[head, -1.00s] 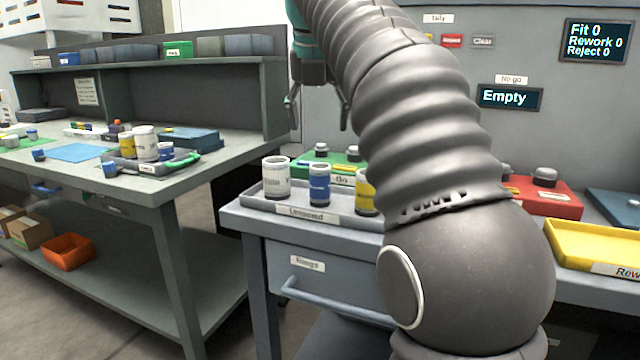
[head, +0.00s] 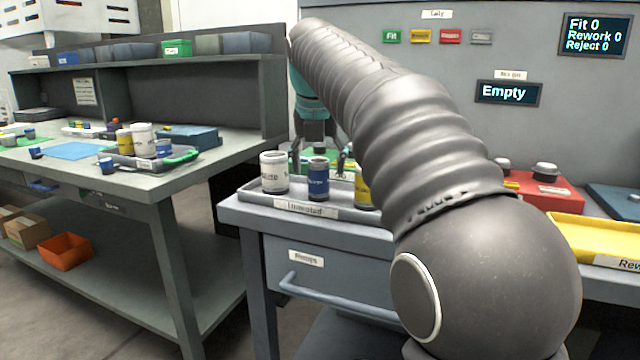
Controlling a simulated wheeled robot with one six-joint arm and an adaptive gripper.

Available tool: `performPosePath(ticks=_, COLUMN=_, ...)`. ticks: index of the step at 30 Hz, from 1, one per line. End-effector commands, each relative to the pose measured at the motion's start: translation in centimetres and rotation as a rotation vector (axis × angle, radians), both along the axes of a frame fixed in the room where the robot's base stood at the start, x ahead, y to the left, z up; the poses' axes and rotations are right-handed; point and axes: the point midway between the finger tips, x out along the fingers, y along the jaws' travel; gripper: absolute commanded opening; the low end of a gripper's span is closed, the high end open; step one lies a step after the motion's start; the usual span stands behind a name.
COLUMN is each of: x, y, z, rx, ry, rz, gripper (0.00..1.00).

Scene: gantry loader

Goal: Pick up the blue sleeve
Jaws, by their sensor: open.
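The blue sleeve (head: 318,182) is a blue cylinder with a pale label and a dark top. It stands upright in the grey tray (head: 297,208) on the near workbench, between a white sleeve (head: 274,173) at its left and a yellow sleeve (head: 362,188) at its right. My gripper (head: 321,164) points down with its fingers spread, above and apparently behind the blue sleeve. The fingertips are partly hidden by the sleeves, and I cannot tell whether they touch anything. My arm covers part of the yellow sleeve.
A red box (head: 545,190) and a yellow tray (head: 590,240) lie to the right on the same bench. A green tray (head: 345,160) is behind the sleeves. The left bench (head: 150,185) holds another tray with several cylinders. A display reads "Empty" (head: 508,93).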

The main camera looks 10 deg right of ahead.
Motion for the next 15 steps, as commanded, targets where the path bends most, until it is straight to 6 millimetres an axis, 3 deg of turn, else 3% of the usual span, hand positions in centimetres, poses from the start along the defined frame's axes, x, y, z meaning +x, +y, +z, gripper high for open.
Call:
performPosePath(ticks=4, x=0.6, y=-0.3, z=-1.9, rx=0.000, ry=0.002, rz=-0.001, gripper=0.73)
performPosePath(ticks=11, x=0.8, y=-0.3, z=-2.0, rx=0.000, ry=0.000, rz=0.000, gripper=0.73)
performPosePath(ticks=15, x=0.8, y=-0.2, z=-2.0, rx=0.000, ry=0.000, rz=0.000, gripper=0.43)
